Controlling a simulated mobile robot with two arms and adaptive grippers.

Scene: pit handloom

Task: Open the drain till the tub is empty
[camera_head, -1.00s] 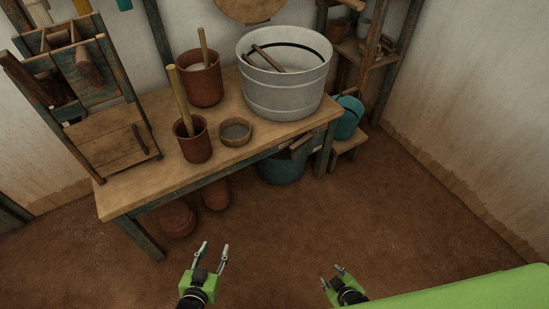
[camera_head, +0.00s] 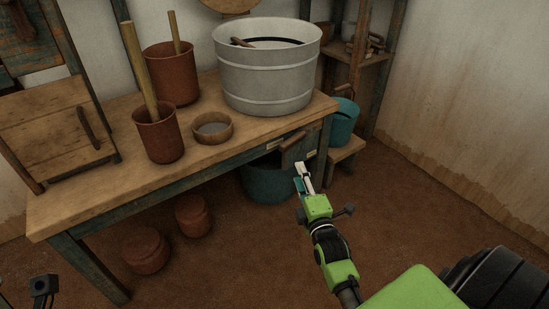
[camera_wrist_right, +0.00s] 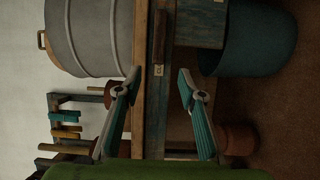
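The grey ribbed tub (camera_head: 265,80) stands on the back right of the wooden table, with a dark band and a wooden stick inside its rim. A brown wooden piece (camera_head: 291,150), perhaps the drain handle, sits at the table's front edge below the tub. A teal bucket (camera_head: 268,185) stands under it. My right gripper (camera_head: 303,168) is just in front of the table edge, close to the wooden piece and not visibly touching it. The right wrist view shows its fingers (camera_wrist_right: 158,82) spread and empty, with the tub (camera_wrist_right: 90,38) and bucket (camera_wrist_right: 248,40) beyond. Only a dark part of my left gripper (camera_head: 43,288) shows at lower left.
Red-brown pots (camera_head: 160,138) and a small bowl (camera_head: 213,128) stand on the table. A wooden frame (camera_head: 62,130) is at left. A blue-teal can (camera_head: 342,122) sits on a low stool at right. Lidded pots (camera_head: 146,250) stand under the table. The floor in front is clear.

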